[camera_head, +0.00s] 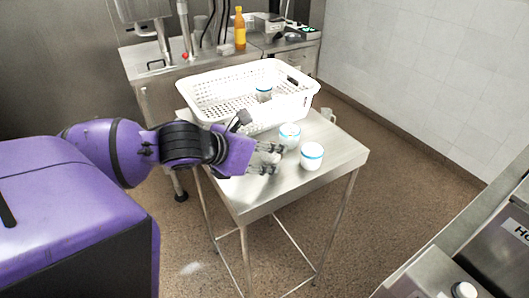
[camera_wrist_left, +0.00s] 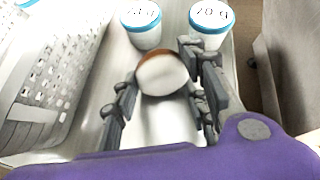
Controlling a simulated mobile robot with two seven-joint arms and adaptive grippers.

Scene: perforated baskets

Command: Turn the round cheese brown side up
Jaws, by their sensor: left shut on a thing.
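The round cheese (camera_wrist_left: 162,76) shows in the left wrist view between my left gripper's fingers. Its pale white face is toward the wrist camera, and a brown edge shows along its far upper side, so it looks tilted. My left gripper (camera_head: 266,158) is shut on the cheese over the small steel table (camera_head: 342,152). In the head view the fingers blend with the bright table, and I cannot make the cheese out clearly. My right gripper is in neither view.
A white perforated basket (camera_head: 205,106) stands at the back of the table with a blue-lidded jar (camera_head: 264,93) in it. Two more blue-lidded jars (camera_head: 289,136) (camera_head: 312,157) stand just beyond the gripper. The front right tabletop is clear.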

